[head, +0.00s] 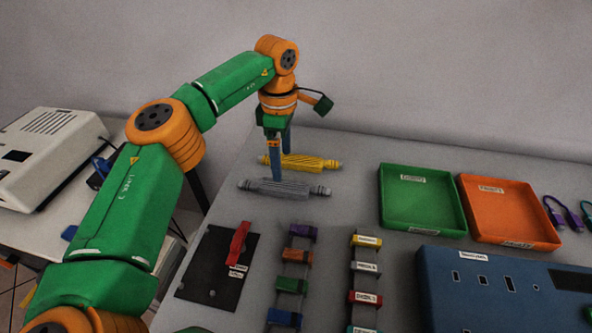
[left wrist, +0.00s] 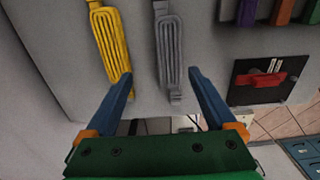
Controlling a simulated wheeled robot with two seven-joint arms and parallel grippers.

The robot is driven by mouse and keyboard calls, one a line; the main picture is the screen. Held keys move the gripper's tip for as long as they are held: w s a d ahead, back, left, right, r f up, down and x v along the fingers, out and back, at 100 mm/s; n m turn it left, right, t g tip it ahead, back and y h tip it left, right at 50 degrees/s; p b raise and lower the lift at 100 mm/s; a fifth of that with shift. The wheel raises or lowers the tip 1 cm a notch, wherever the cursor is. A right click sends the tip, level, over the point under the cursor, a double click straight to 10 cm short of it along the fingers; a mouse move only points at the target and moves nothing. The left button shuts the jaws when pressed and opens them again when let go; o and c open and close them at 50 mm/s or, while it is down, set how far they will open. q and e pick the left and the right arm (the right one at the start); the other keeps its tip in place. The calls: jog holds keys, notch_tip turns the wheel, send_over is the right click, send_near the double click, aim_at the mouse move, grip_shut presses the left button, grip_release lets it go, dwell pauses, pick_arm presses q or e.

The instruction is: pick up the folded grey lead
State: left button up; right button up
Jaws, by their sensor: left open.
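The folded grey lead (head: 298,188) lies flat on the table, long side running left to right in the head view. In the left wrist view the grey lead (left wrist: 168,48) points up the picture, its lower end between the fingertips. My left gripper (head: 281,164) is open and empty, pointing down at the grey lead and the folded yellow lead (head: 312,162) behind it. In the left wrist view the left gripper (left wrist: 160,74) has its left fingertip close to the yellow lead (left wrist: 108,38). I cannot tell how high the fingertips are. My right gripper is not in view.
A green tray (head: 386,222) and an orange tray (head: 555,238) stand at the right. A black board with a red switch (head: 238,243), several coloured connectors (head: 296,256) and a blue panel box (head: 450,290) are nearer. Purple cables (head: 555,215) lie far right. A wall stands behind.

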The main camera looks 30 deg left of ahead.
aim_at(279, 185)
pick_arm(q)
jog(key=shift+s+f, duration=0.9)
jog(key=shift+f, duration=0.3)
notch_tip(279, 185, down, 3)
jog(key=shift+s+a+f, duration=0.1)
jog(key=shift+s+a, duration=0.05)
jog(key=shift+w+f, duration=0.2)
jog(key=shift+f, duration=0.15)
jog(key=shift+r, duration=0.1)
jog(key=c, duration=0.3)
grip_shut()
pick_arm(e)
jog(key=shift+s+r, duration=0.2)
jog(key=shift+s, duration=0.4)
